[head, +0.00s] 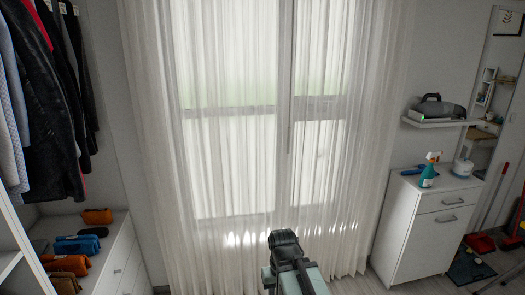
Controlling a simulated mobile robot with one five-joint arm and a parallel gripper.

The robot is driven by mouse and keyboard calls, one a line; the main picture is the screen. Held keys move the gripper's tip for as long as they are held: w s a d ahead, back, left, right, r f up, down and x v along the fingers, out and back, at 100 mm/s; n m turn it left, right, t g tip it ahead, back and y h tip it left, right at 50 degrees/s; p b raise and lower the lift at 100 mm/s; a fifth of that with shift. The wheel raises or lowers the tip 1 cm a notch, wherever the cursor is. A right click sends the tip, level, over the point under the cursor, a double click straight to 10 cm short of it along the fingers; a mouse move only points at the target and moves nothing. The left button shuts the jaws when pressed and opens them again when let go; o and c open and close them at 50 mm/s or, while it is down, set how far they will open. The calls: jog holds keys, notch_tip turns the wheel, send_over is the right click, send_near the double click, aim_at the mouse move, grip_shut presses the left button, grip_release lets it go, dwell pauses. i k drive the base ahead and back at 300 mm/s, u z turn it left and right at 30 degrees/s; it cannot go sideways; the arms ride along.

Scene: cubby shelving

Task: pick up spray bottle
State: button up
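The spray bottle (428,172) is teal with an orange and white trigger head. It stands upright on top of a white cabinet (428,223) at the right of the head view. My arm shows at the bottom middle, in front of the curtain and well to the left of the bottle. My gripper's fingers cannot be made out, so its opening is not shown. Nothing is seen touching the bottle.
A wall shelf (440,123) with a dark-handled appliance hangs above. Sheer curtains (240,130) cover the window. Left are hanging clothes (45,110) and a low unit with folded cloths (75,247). Cleaning tools stand at far right.

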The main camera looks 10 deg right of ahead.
aim_at(428, 176)
jog(key=i, duration=1.25)
jog(key=z, duration=1.1)
jog(key=i, duration=0.65)
